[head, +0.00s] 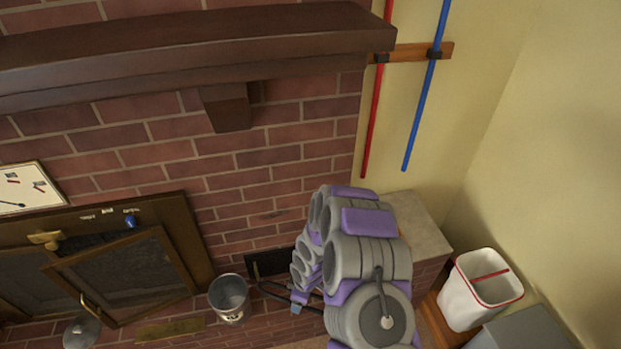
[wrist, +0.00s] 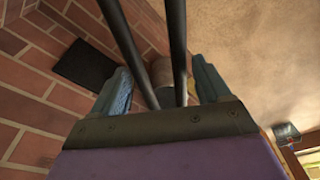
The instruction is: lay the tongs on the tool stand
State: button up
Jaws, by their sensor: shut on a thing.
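The tongs (wrist: 177,40) show in the wrist view as two long dark rods that run up between the blue finger pads of my gripper (wrist: 163,80). My gripper is shut on them. In the head view, thin dark rods (head: 275,293) reach left from the end of my arm, low in front of the brick wall, and look like the tongs. My arm hides much of that area. I cannot make out the tool stand for sure in either view. A rounded brownish-grey thing (wrist: 161,72) shows partly behind the rods in the wrist view; I cannot tell what it is.
A metal bucket (head: 230,297) stands left of my arm, by the fireplace with its half-open glass door (head: 125,275). A dark panel (head: 265,263) sits low on the bricks. A stone-topped ledge (head: 418,225) and a white bin (head: 478,292) are at right.

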jog(key=w+d+r+m, duration=0.2)
jog(key=d+r+m, duration=0.2)
jog(key=r, duration=0.5)
jog(key=w+d+r+m+h, duration=0.1)
jog(key=d+r+m, duration=0.4)
jog(key=r, duration=0.5)
jog(key=w+d+r+m+t, duration=0.1)
jog(key=w+d+r+m, duration=0.2)
jog(key=d+r+m, duration=0.2)
jog(key=d+r, duration=0.3)
jog(key=r, duration=0.2)
jog(key=shift+d+h, duration=0.2)
jog(key=shift+h, duration=0.2)
jog(key=shift+f, duration=0.1)
